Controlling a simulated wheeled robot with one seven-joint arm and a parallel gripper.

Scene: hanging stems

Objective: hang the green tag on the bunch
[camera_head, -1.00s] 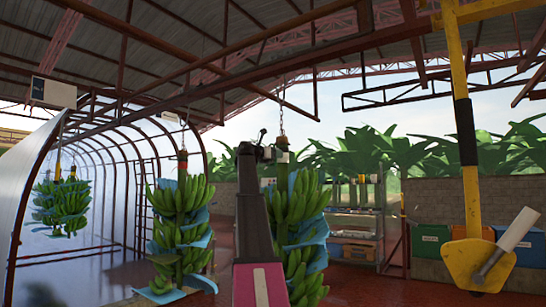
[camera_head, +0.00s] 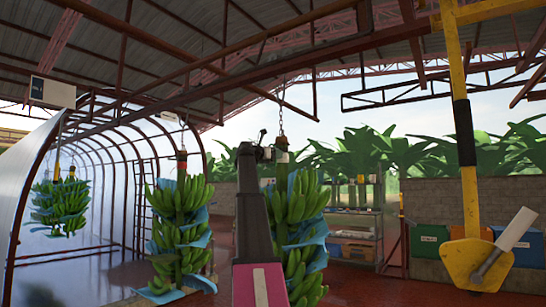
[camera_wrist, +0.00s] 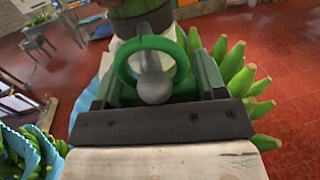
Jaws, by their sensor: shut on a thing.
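The bunch (camera_head: 297,200) of green bananas, with blue sheets between its hands, hangs from a chain right of the middle in the head view. My arm partly hides it, and my gripper (camera_head: 275,154) is at its top, by the stem. In the wrist view my gripper (camera_wrist: 153,78) is shut on the green tag, whose ring (camera_wrist: 121,66) shows upright. A grey rod with a round knob (camera_wrist: 153,88) shows within the ring's outline; I cannot tell whether the ring is around it. The bunch's bananas (camera_wrist: 240,75) show at the right there.
Another bunch (camera_head: 180,225) hangs just left, and a further one (camera_head: 60,205) at far left. A yellow post with a hook-like plate (camera_head: 478,262) is at right. A shelf (camera_head: 355,225) and bins (camera_head: 430,240) stand behind. Red floor shows below.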

